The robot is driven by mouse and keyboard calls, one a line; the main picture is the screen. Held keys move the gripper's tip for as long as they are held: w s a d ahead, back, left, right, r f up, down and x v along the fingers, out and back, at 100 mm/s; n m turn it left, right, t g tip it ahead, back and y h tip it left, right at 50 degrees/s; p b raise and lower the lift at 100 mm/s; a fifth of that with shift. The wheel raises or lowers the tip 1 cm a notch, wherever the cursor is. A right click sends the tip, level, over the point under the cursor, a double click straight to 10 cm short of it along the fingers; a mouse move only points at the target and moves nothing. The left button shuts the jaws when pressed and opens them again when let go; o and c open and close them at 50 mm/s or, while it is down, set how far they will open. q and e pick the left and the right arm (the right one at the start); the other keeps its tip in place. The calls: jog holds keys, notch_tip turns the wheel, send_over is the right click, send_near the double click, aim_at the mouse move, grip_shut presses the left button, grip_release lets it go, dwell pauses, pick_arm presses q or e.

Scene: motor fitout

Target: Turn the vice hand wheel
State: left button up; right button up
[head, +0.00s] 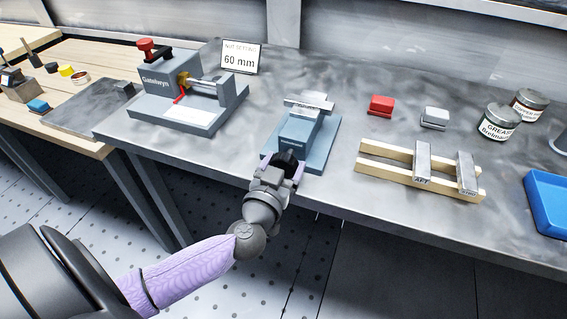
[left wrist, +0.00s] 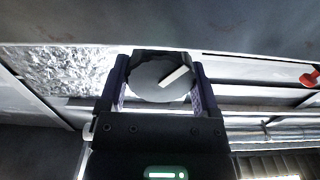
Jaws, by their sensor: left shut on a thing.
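The vice (head: 305,130) is a blue-grey block with pale metal jaws on a blue base near the bench's front edge. Its dark round hand wheel (head: 285,160) faces the front and is mostly hidden by my gripper in the head view. In the left wrist view the hand wheel (left wrist: 160,82) is a dark disc with a pale bar mark slanting up to the right. My left gripper (head: 283,168) is shut on the hand wheel, with one finger on each side of its rim (left wrist: 160,90). My right gripper is in neither view.
A sign reading 60 mm (head: 240,60) stands behind a grey fixture (head: 190,95) on the left.

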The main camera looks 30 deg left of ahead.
pick_arm(q)
jog(key=n+p, duration=0.2)
jog(key=shift+r+n, duration=0.15)
jog(key=shift+n, duration=0.15)
jog(key=n+p, duration=0.1)
jog(key=n, duration=0.1)
jog(key=shift+n+p, duration=0.35)
jog(key=shift+n, duration=0.05)
jog(key=n, duration=0.3)
jog(key=shift+f+n+p, duration=0.2)
jog(key=shift+n+p, duration=0.1)
jog(key=shift+p, duration=0.1)
jog(key=n, duration=0.4)
jog(key=shift+a+f+n, duration=0.1)
jog(key=shift+n, duration=0.2)
jog(key=n, duration=0.5)
jog(key=shift+f, duration=0.1)
jog(key=n+b, duration=0.1)
jog(key=n, duration=0.5)
jog(key=shift+f, duration=0.1)
jog(key=n+b, duration=0.1)
jog(key=n, duration=0.4)
jog(key=n+b, duration=0.1)
jog(key=n, duration=0.4)
jog(key=shift+n, duration=0.4)
